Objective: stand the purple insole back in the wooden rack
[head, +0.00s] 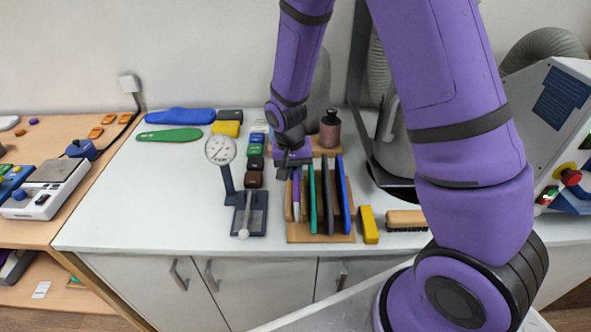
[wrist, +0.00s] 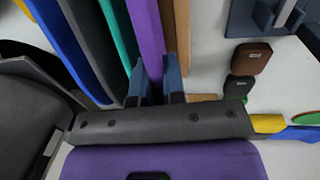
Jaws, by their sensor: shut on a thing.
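The purple insole (head: 296,196) is upright at the left end of the wooden rack (head: 320,238), between the rack's left wooden side and a green insole (head: 312,195). My gripper (head: 295,168) is above the rack's back left, shut on the purple insole. In the wrist view, the two blue-grey fingers (wrist: 157,82) are on either side of the purple insole (wrist: 147,35). The wooden side (wrist: 179,35) runs close beside it. The insole's lower edge is hidden, so I cannot tell whether it touches the rack's base.
A dark grey insole (head: 327,195) and a blue insole (head: 343,195) stand further right in the rack. A dial gauge (head: 220,150) on its stand is close on the left. A yellow block (head: 368,224) and a brush (head: 406,220) lie to the right.

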